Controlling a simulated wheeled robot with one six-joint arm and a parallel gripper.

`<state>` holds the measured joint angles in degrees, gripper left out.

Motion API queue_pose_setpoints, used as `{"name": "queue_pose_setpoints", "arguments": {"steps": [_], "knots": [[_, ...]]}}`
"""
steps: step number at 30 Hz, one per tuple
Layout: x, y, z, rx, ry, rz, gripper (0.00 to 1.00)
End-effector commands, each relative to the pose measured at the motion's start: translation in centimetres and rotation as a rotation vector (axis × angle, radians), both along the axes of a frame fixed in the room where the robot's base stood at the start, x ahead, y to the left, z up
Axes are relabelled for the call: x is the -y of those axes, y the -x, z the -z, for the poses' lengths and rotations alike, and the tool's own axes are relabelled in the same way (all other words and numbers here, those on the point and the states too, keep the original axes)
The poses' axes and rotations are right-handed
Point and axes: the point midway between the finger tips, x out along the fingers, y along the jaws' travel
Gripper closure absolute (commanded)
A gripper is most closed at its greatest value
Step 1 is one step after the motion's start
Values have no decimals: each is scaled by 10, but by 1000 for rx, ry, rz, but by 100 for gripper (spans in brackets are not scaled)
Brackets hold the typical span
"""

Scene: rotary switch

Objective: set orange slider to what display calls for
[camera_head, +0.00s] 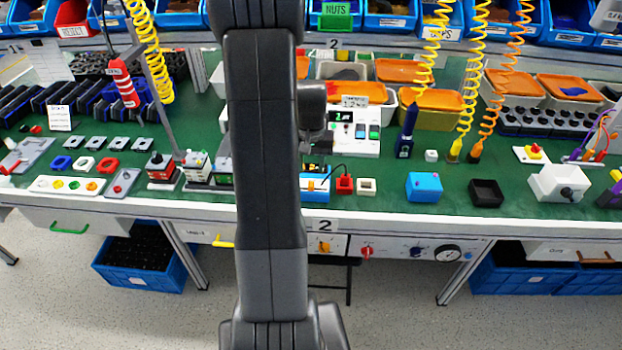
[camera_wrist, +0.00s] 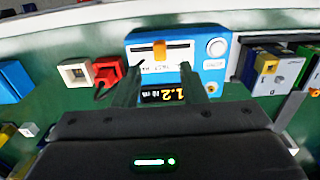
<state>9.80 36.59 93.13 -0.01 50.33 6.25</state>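The slider box (camera_wrist: 208,50) is blue with a white face, in the upper middle of the wrist view. Its orange slider (camera_wrist: 160,50) sits in a dark slot, toward the slot's middle. Below it is a black display (camera_wrist: 163,94) with upside-down orange characters that seem to include 1.2; the rest is hard to read. My gripper (camera_wrist: 160,68) is open, its two fingers apart on either side below the slider, with nothing seen between them but the box face. In the head view the box (camera_head: 316,188) is partly behind my arm, and the gripper is hidden there.
A red block (camera_wrist: 107,72) with a black cable and a white square block (camera_wrist: 75,73) stand close beside the box. A round white button (camera_wrist: 216,47) is on the box's face. Grey and yellow modules (camera_wrist: 279,72) stand on the other side. Green bench top (camera_head: 400,160) is crowded.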

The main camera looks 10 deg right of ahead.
Motion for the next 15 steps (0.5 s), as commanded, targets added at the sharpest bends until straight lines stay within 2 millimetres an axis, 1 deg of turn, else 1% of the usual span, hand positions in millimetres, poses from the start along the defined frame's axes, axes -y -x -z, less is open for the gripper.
{"name": "queue_pose_setpoints", "arguments": {"steps": [1, 6, 10, 15], "knots": [[0, 1, 11, -5, 0, 0, 62], [0, 1, 38, -3, -1, 0, 62], [0, 0, 52, -1, 0, 0, 62], [0, 0, 60, 1, 0, 0, 62]]}}
